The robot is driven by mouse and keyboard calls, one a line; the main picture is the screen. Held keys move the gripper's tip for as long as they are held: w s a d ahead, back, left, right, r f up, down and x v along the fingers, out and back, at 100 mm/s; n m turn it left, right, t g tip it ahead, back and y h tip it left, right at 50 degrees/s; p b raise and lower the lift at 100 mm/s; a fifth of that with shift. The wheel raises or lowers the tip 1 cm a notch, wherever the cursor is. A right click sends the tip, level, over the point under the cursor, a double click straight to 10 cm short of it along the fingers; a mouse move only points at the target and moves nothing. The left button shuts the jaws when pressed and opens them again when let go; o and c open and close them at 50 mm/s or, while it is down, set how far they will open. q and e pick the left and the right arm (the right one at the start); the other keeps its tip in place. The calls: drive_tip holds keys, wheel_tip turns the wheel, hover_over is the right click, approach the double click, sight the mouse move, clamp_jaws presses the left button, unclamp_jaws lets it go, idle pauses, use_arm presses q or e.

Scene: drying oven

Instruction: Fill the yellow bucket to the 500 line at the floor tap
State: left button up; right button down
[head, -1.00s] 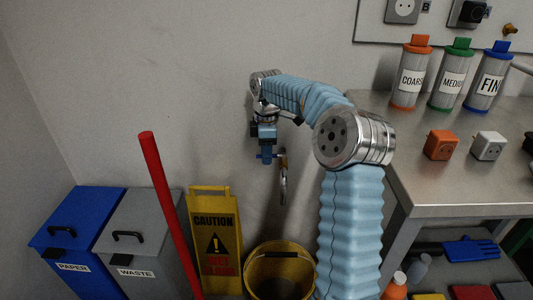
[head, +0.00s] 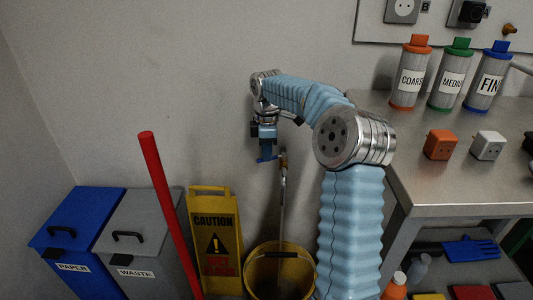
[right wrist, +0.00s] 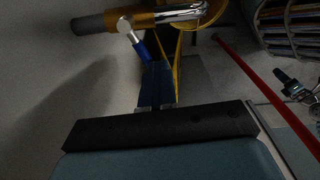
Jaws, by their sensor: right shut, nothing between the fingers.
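The yellow bucket (head: 262,262) stands on the floor below the wall tap (head: 284,160), its lower part cut off by the frame; its 500 line and water level cannot be read. A thin pale stream runs from the tap down into the bucket. My right gripper (head: 267,150) is shut and empty, its tips at the tap's blue lever; whether they touch is unclear. In the right wrist view the blue lever (right wrist: 140,46) is just beyond the shut fingers (right wrist: 157,78), below the chrome spout (right wrist: 172,15). My left gripper is not seen.
A yellow caution sign (head: 214,225) stands left of the bucket. A red pole (head: 166,205), a grey waste bin (head: 135,240) and a blue paper bin (head: 85,225) are farther left. A metal bench (head: 460,190) with labelled canisters is at the right.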

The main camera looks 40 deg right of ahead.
drive_tip(key=shift+a+f, duration=0.2)
drive_tip(key=shift+f, duration=0.35)
drive_tip(key=c, duration=1.2)
unclamp_jaws()
drive_tip(key=shift+s+d, duration=0.1)
drive_tip(key=shift+d, duration=0.05)
drive_tip(key=shift+w+r+p, duration=0.15)
drive_tip(key=shift+r+p, duration=1.05)
drive_tip(key=shift+r, duration=2.95)
drive_tip(key=shift+w+r+p, duration=0.1)
drive_tip(key=shift+r+p, duration=1.1)
drive_tip(key=shift+r, duration=2.95)
